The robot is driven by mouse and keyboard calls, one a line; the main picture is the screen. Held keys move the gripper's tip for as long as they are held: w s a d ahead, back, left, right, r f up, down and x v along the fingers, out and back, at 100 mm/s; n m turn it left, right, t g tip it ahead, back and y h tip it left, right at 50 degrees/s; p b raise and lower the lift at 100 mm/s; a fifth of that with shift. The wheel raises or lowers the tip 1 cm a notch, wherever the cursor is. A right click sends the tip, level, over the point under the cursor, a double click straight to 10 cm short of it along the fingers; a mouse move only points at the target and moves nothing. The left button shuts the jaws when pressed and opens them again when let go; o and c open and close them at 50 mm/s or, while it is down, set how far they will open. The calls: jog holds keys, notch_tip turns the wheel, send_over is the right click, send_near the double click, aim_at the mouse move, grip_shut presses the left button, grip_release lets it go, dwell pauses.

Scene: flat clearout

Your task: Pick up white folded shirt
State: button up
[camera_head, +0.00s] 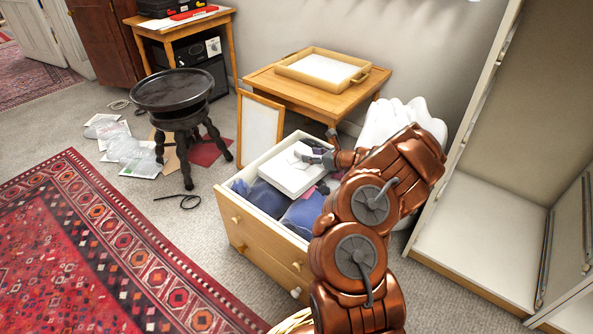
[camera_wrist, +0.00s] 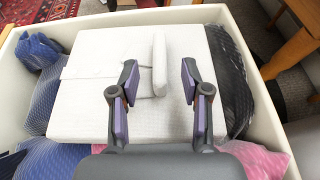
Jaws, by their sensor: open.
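The white folded shirt (camera_head: 294,170) lies as a flat, boxy bundle on top of other clothes in an open drawer (camera_head: 243,225). In the wrist view the shirt (camera_wrist: 85,95) fills the middle, with a raised narrow white strip (camera_wrist: 159,62) on it. My gripper (camera_head: 305,155) is over the shirt, reaching in from the right. In the wrist view my gripper (camera_wrist: 160,82) is open, its two fingers on either side of the strip. I cannot tell whether the fingers touch the shirt.
Blue clothes (camera_head: 268,198) and a dark mesh item (camera_wrist: 232,75) lie around the shirt inside the drawer walls. A picture frame (camera_head: 260,130) and a wooden table with a tray (camera_head: 322,68) stand behind. A dark stool (camera_head: 180,92) stands to the left.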

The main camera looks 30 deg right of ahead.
aim_at(303, 152)
jog(key=b+x, duration=0.2)
jog(key=x, duration=0.2)
jog(key=shift+f, duration=0.15)
jog(key=shift+w+a+b, duration=0.1)
jog(key=shift+w+b, duration=0.2)
jog(key=shift+w, duration=0.05)
grip_shut()
